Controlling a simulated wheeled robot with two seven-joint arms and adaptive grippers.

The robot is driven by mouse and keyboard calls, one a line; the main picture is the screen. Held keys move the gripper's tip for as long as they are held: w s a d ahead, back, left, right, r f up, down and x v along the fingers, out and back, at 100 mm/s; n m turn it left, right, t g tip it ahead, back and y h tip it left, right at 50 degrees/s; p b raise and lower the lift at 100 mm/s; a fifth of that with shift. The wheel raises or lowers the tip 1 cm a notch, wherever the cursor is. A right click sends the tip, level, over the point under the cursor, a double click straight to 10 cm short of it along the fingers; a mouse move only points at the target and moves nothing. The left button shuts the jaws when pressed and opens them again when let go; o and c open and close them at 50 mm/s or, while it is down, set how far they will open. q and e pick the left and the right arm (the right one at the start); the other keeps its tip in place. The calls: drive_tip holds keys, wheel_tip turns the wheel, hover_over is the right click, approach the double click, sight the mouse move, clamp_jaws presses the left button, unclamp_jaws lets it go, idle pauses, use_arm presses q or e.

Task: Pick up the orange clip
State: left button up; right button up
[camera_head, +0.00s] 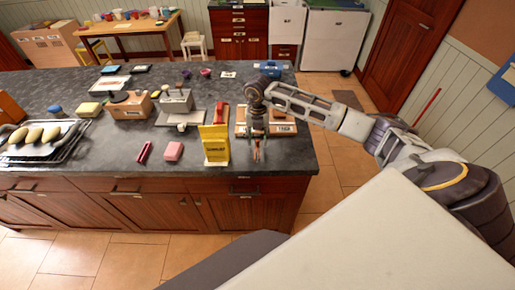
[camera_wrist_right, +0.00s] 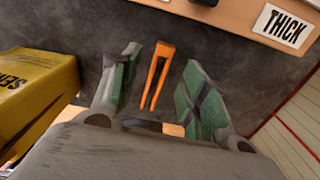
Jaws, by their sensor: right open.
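The orange clip (camera_wrist_right: 158,72) lies on the dark countertop in the right wrist view, its two prongs pointing toward my right gripper (camera_wrist_right: 160,95). The clip sits between the two green-padded fingers, which are apart, and it does not look gripped. In the head view my right gripper (camera_head: 259,148) points down near the counter's front right edge and mostly hides the clip. My left gripper is not in view.
A yellow packet (camera_head: 215,146) stands close to the left of my right gripper and shows in the wrist view (camera_wrist_right: 38,88). A wooden box labelled THICK (camera_wrist_right: 262,18) is just beyond the clip. A pink block (camera_head: 174,151) lies further left. The counter's front edge is close.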

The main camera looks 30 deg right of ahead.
drive_tip(key=shift+f+p, duration=0.3)
drive_tip(key=shift+f, duration=1.15)
drive_tip(key=c, duration=0.8)
